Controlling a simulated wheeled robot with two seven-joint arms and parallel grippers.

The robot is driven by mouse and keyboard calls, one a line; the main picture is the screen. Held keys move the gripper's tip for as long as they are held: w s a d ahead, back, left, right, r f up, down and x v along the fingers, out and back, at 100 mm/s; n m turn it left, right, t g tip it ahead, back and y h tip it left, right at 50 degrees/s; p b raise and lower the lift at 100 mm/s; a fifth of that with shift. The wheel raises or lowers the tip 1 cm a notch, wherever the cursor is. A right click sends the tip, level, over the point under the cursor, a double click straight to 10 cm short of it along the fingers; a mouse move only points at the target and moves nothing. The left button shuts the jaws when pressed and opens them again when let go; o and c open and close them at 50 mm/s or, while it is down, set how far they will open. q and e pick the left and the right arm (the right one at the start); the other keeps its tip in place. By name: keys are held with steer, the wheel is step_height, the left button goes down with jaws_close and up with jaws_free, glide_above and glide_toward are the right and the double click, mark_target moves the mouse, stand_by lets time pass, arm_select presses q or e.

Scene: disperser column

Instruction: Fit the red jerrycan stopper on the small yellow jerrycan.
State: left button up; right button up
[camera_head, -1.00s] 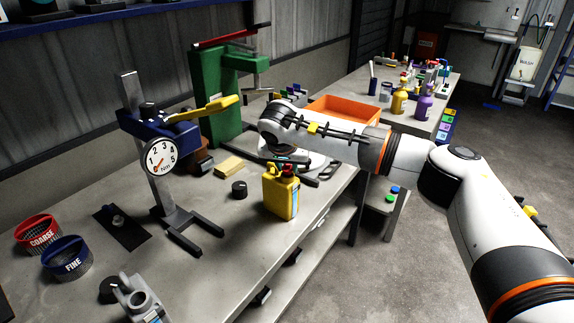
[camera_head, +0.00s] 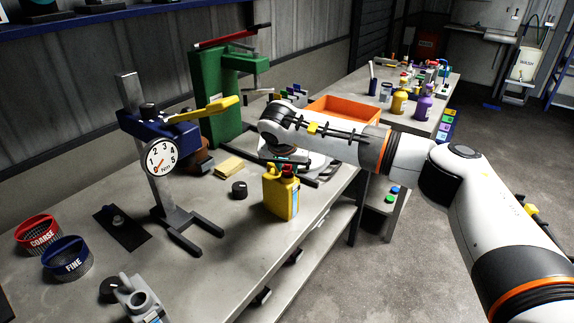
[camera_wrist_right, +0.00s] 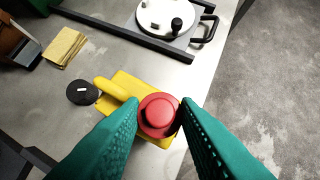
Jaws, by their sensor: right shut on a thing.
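The small yellow jerrycan (camera_head: 281,199) stands upright near the bench's front edge. In the right wrist view the jerrycan (camera_wrist_right: 132,82) lies below the fingers, partly covered by them. My right gripper (camera_wrist_right: 160,110) is shut on the red jerrycan stopper (camera_wrist_right: 160,112), one green finger on each side. The stopper (camera_head: 288,170) shows at the jerrycan's top in the head view, at the neck end beside the handle. Its underside and the mouth are hidden, so I cannot tell whether it is seated. My left gripper is not in view.
A black cap (camera_head: 239,190) and a yellow sponge (camera_head: 229,166) lie left of the jerrycan. A torque gauge stand (camera_head: 163,191) is farther left. A white round plate with a black frame (camera_wrist_right: 168,16) lies behind. A grey container (camera_head: 142,301) stands at the front.

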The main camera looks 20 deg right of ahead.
steer(key=shift+f, duration=0.4)
steer(key=shift+r, duration=0.1)
steer(key=shift+r, duration=0.3)
stand_by(1.4)
steer(key=shift+s+f, duration=0.1)
steer(key=shift+f, duration=0.35)
steer(key=shift+r, duration=0.25)
steer(key=shift+r, duration=0.2)
stand_by(0.3)
stand_by(1.4)
